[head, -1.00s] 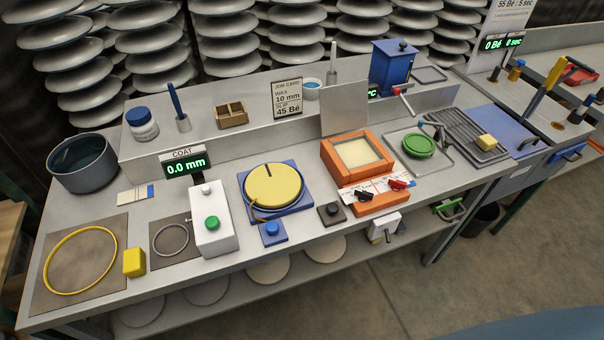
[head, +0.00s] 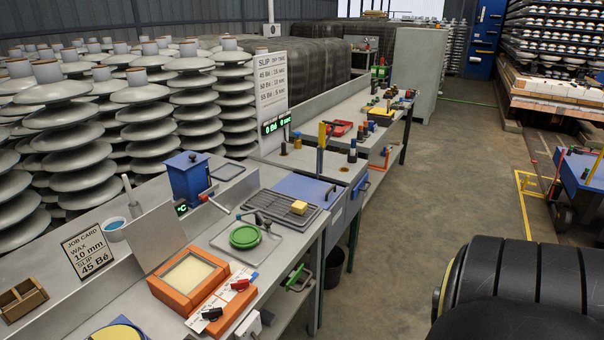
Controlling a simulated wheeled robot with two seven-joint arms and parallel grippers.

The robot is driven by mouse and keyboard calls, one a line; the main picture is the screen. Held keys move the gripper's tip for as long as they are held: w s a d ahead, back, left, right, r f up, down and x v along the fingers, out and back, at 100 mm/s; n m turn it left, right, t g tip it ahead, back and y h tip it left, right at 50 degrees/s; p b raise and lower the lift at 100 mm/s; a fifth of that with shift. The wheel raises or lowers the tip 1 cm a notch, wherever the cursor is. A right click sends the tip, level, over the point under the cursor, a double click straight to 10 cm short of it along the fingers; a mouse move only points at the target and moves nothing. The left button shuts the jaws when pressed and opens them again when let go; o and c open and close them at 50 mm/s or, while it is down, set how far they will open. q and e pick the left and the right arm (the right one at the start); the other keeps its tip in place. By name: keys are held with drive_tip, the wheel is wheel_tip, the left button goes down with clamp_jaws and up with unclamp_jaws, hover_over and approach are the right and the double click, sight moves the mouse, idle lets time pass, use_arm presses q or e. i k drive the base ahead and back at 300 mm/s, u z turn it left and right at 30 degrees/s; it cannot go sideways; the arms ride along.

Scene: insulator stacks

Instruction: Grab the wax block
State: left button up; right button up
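A small yellow block (head: 299,207), which looks like the wax block, sits on a dark wire rack (head: 275,213) on the bench. An orange box (head: 172,298) with a pale cream surface (head: 187,277) inside stands to its lower left. I cannot tell from its look alone whether the yellow block is wax. Neither of my grippers is in view, and nothing is seen touching the block.
A green round dish (head: 244,237) lies on a tray left of the rack. A blue box with a crank (head: 190,178) stands behind. A blue panel (head: 303,187) lies beyond the rack. Open floor (head: 440,190) extends right of the benches.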

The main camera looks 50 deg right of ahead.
sight(298, 206)
drive_tip(key=z, duration=1.7)
drive_tip(key=k, duration=0.5)
drive_tip(key=z, duration=0.8)
drive_tip(key=i, duration=1.4)
drive_tip(key=u, duration=0.75)
drive_tip(key=i, duration=0.9)
drive_tip(key=u, duration=0.8)
